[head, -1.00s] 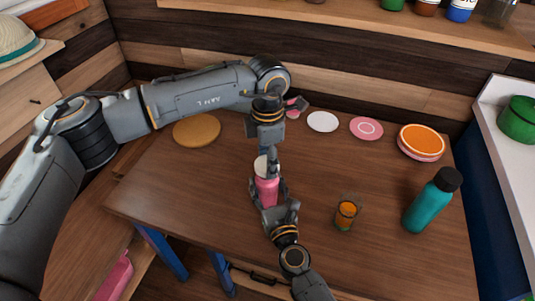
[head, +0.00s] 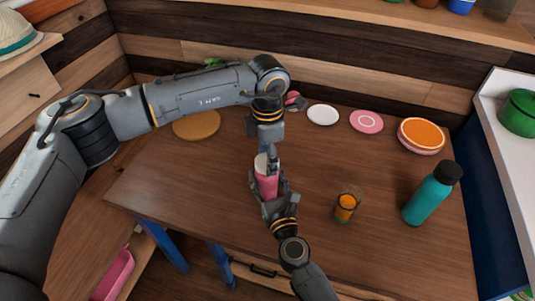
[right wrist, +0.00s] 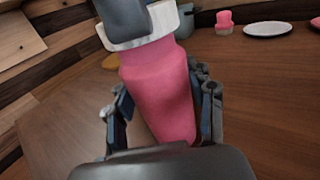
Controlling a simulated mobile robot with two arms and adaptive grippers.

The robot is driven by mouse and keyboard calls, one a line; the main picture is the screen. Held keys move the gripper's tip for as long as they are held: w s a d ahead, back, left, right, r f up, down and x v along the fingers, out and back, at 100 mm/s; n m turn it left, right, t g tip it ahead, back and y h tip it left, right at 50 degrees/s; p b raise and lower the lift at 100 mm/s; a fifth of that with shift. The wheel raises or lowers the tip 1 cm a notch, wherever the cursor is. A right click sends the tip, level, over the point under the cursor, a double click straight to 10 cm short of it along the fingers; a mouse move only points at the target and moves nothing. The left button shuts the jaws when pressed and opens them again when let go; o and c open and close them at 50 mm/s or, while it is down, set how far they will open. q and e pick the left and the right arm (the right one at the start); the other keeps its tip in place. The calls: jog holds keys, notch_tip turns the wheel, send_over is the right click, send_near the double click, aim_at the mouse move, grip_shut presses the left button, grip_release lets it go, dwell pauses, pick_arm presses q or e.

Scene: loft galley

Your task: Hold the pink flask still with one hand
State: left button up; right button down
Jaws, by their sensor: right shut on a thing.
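The pink flask (head: 268,184) stands near the middle of the wooden table, with a white band or lid at its top. It also shows in the right wrist view (right wrist: 160,90), leaning in the picture. My right gripper (head: 268,190) is shut on its body from the front, a finger on each side. My left gripper (head: 268,158) points down from above at the white top. Its fingers overlap the top, and I cannot tell whether they grip it. In the right wrist view a grey part of it covers the top of the flask.
A glass of orange drink (head: 346,206) and a teal bottle (head: 432,195) stand to the right on the table (head: 200,210). Plates (head: 366,121) and a round wooden board (head: 197,125) lie along the back. The table's front left is clear.

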pick_arm(q)
jog(key=shift+f, duration=0.55)
dwell(0.4)
jog(key=m, duration=1.1)
jog(key=shift+m, duration=0.3)
jog(key=m, duration=0.4)
jog(key=shift+s, duration=0.1)
jog(key=m, duration=0.5)
jog(key=shift+a+f+m, duration=0.1)
jog(key=shift+m, duration=0.3)
jog(key=o, duration=0.8)
